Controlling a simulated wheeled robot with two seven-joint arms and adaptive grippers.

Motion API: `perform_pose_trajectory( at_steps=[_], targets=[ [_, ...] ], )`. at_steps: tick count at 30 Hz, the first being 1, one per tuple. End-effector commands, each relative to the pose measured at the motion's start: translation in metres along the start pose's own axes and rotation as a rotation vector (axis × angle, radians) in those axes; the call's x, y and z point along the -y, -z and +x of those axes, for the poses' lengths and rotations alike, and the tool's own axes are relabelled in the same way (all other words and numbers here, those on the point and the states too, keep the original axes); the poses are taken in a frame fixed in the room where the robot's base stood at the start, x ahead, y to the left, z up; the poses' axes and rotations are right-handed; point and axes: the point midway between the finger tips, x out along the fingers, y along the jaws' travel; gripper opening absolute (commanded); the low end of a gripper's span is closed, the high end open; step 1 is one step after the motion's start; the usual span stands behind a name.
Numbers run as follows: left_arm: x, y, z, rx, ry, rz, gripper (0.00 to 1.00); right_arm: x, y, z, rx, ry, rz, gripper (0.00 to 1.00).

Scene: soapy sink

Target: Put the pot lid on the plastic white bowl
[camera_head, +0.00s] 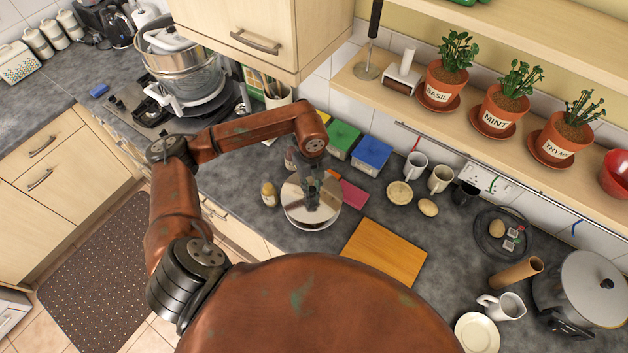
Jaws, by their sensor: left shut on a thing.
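A shiny round pot lid (295,203) is on the counter's middle stretch, under my left gripper (312,199). My left gripper points down at the lid's centre and is shut on it, probably by its knob, which the fingers hide. The plastic white bowl (312,228) is directly beneath the lid. Only its pale rim shows along the near edge, and the lid covers most of it. I cannot tell whether the lid touches the rim or hovers just above. My right gripper is not in view.
A wooden cutting board (384,252) lies right of the bowl. A small jar (269,194) stands close on its left. Green (342,139) and blue (371,155) boxes and mugs (415,165) stand behind. A large lidded pot (594,288) is far right.

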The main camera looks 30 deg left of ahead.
Motion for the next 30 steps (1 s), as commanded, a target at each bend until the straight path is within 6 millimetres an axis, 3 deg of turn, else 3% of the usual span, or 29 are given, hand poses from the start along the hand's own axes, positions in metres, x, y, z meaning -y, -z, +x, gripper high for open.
perform_pose_trajectory(
  at_steps=[21, 30],
  targets=[
    [0.001, 0.0, 0.054, 0.0, 0.0, 0.003, 0.0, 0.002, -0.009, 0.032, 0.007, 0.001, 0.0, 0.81],
    [0.001, 0.0, 0.057, 0.0, 0.001, 0.002, 0.0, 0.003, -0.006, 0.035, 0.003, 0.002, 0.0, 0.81]
  ],
)
